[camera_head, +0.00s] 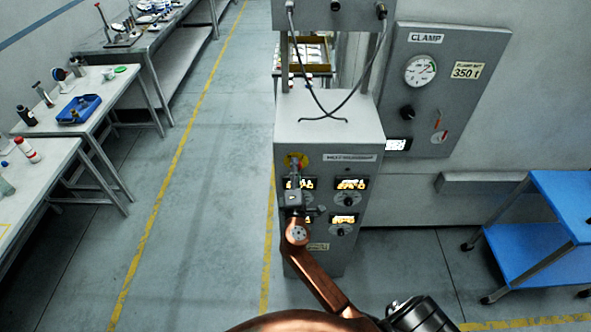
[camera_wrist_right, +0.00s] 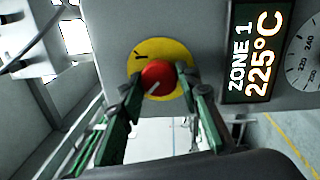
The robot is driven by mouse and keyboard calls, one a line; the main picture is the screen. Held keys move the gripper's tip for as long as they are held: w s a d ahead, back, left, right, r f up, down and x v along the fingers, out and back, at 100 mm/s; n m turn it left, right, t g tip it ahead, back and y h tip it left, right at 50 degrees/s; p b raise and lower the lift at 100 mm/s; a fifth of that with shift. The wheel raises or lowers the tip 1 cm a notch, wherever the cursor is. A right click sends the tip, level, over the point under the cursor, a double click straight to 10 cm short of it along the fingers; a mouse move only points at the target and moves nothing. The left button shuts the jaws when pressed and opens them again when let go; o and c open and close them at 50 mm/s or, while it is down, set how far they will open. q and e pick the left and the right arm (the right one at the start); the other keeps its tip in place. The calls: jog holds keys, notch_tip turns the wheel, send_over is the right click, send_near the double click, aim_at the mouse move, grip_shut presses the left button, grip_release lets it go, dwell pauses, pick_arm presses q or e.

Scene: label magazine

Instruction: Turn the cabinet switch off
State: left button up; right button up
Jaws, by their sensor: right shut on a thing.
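The cabinet (camera_head: 328,140) is a grey upright box with dials and lit displays on its front. Its switch is a red knob on a round yellow plate (camera_head: 291,160) at the upper left of that front. In the right wrist view the red knob (camera_wrist_right: 158,77) has a pale mark line and sits between two green fingers. My right gripper (camera_head: 296,172) is shut on the red knob, with one finger on each side. In the head view the gripper and arm cover part of the plate and the nearby panel. My left gripper is not in view.
A lit zone 1 display (camera_wrist_right: 250,55) reading 225°C is close beside the right fingers. A grey clamp panel (camera_head: 462,60) hangs on the wall. A blue cart (camera_head: 520,262) stands at right, workbenches (camera_head: 75,150) at left. The floor between (camera_head: 200,200) is clear.

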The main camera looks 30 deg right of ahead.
jog(key=shift+a, duration=0.1)
jog(key=o, duration=1.2)
jog(key=shift+c, duration=0.2)
jog(key=r+v, duration=0.1)
jog(key=v, duration=1)
jog(key=shift+s+a+f, duration=0.3)
jog(key=shift+s+f, duration=0.05)
jog(key=shift+f, duration=0.15)
